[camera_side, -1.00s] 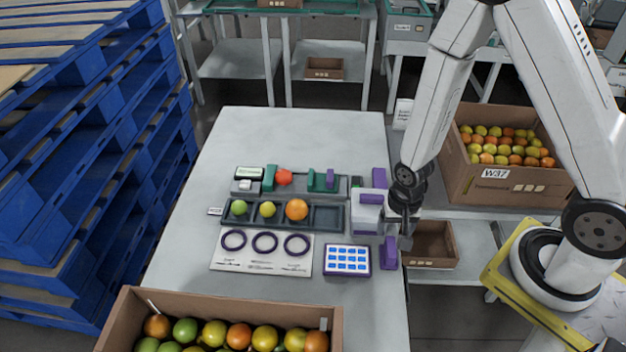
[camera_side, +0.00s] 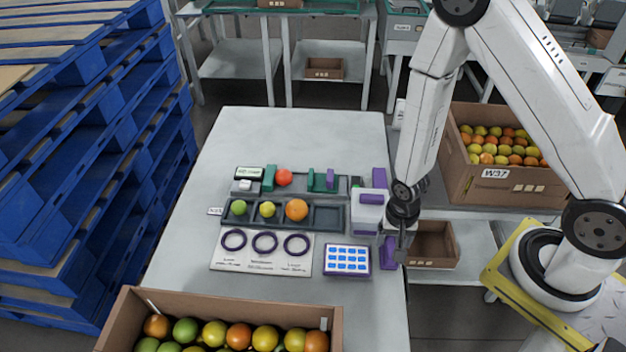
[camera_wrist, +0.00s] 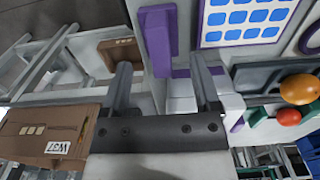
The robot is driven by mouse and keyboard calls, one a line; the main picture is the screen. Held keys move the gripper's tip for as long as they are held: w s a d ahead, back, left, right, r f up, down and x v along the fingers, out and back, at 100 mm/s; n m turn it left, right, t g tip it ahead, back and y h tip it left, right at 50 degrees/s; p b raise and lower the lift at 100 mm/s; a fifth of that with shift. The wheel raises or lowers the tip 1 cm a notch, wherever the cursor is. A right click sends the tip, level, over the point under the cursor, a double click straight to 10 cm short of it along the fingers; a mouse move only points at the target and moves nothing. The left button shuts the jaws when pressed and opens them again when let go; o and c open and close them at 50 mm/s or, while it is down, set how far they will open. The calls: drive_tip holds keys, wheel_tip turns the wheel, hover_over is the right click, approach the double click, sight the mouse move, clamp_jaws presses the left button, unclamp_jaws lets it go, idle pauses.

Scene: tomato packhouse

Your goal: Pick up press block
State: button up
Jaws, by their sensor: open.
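A purple block (camera_side: 387,250), which I take to be the press block, stands at the right edge of the grey table, beside the blue-button panel. My gripper (camera_side: 402,252) is right next to it, pointing down, and partly hides it in the side view. In the wrist view the purple block (camera_wrist: 158,40) shows ahead of and between the two open fingers of my gripper (camera_wrist: 162,75). Nothing is held. I cannot tell whether a finger touches the block.
A white and purple device (camera_side: 368,214) stands just behind the block. The blue-button panel (camera_side: 347,273) lies to its left. A tray (camera_side: 328,228) holds several fruits. A small brown box (camera_side: 432,248) sits right of the table.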

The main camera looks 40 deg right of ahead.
sight(391, 246)
drive_tip(key=shift+f, duration=0.15)
drive_tip(key=shift+f, duration=2.45)
clamp_jaws()
drive_tip(key=shift+w+r, duration=0.1)
drive_tip(key=shift+r, duration=0.05)
drive_tip(key=shift+r, duration=4.85)
